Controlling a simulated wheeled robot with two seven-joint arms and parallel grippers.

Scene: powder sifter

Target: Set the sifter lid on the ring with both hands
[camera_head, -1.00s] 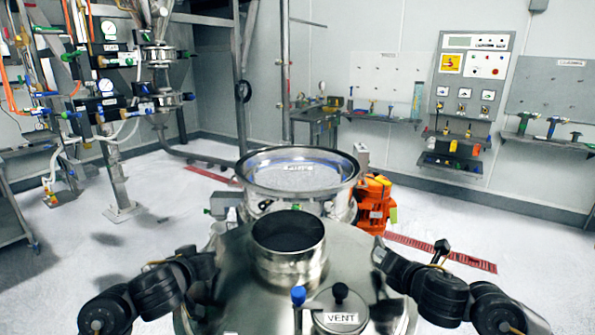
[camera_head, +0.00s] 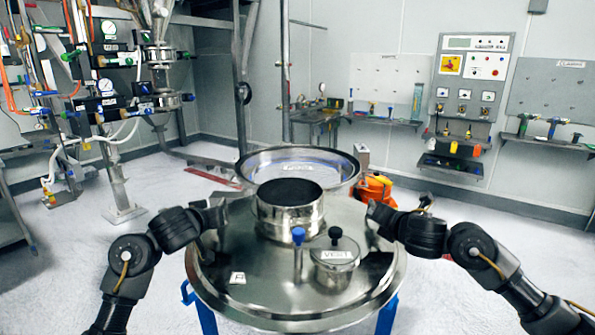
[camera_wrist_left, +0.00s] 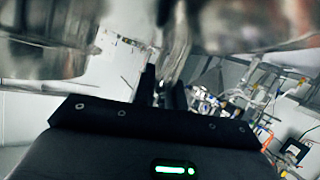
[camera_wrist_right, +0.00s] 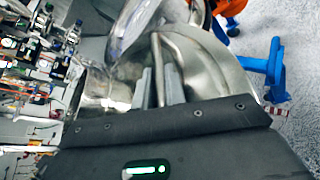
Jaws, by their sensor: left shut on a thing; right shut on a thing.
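The sifter lid is a wide steel disc (camera_head: 262,270) with a black-topped neck, a blue-tipped fitting and a small cap marked VENT. The ring (camera_head: 352,165) is a round, open steel rim behind it; the lid's neck and rear hide its near side. My left gripper (camera_head: 216,213) is shut at the lid's left side, and my right gripper (camera_head: 374,212) is shut at its right side. In the right wrist view the fingers (camera_wrist_right: 159,88) flank a steel handle bar. The left wrist view shows fingers (camera_wrist_left: 166,92) at a similar bar. The gap between lid and ring is unclear.
Blue legs (camera_head: 387,316) show below the lid. A pipe rack (camera_head: 105,90) stands at left, and a control panel (camera_head: 470,80) hangs on the back wall. White floor lies open at both sides.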

